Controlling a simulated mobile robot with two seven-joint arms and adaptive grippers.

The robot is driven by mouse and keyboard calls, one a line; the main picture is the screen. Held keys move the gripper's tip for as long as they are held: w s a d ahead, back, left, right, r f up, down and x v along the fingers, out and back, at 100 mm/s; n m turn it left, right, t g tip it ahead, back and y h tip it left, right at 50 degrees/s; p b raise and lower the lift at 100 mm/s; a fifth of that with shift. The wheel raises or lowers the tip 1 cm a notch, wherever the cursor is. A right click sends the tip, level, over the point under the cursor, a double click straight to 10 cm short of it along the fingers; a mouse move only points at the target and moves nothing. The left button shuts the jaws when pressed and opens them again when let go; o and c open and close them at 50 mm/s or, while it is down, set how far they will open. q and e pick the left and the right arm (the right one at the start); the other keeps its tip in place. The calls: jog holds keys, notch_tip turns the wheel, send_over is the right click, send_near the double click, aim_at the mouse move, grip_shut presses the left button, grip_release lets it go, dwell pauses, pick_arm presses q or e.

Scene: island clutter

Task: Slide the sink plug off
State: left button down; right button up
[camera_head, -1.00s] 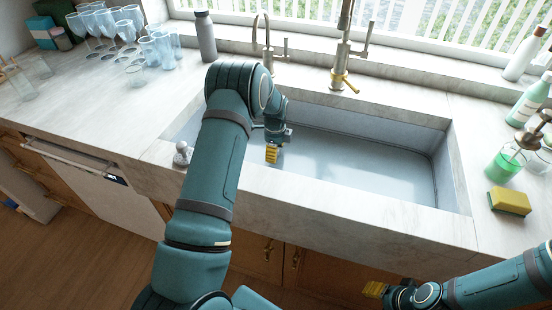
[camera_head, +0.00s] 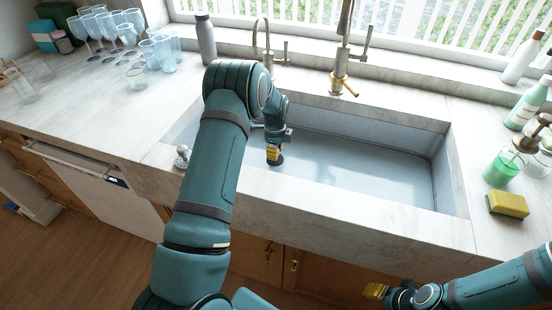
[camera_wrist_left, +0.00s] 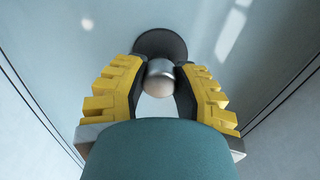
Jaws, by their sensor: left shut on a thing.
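The sink plug is a dark round disc with a silver knob (camera_wrist_left: 160,80); its disc (camera_wrist_left: 160,43) lies on the sink floor in the left wrist view. In the head view a dark edge of the plug (camera_head: 277,161) shows just under the fingertips. My left gripper (camera_wrist_left: 159,82) reaches down into the sink (camera_head: 350,165), its yellow-and-black fingers shut on the knob from both sides. My right gripper (camera_head: 375,290) is at the lower right, outside the sink, below the counter's front edge; its fingers are too small to read.
Two faucets stand behind the sink: a thin one (camera_head: 266,45) and a larger one (camera_head: 341,60). A grey bottle (camera_head: 206,40) and several glasses (camera_head: 120,25) are at the back left. A silver knobbed piece (camera_head: 182,156) sits at the left rim. A sponge (camera_head: 508,205) and soap bottle (camera_head: 503,168) stand right.

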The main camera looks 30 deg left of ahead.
pick_arm(q)
jog(key=shift+r+p, duration=0.75)
jog(key=shift+r, duration=0.9)
pick_arm(e)
jog(key=shift+r, duration=0.85)
pick_arm(q)
jog(key=shift+r, duration=0.1)
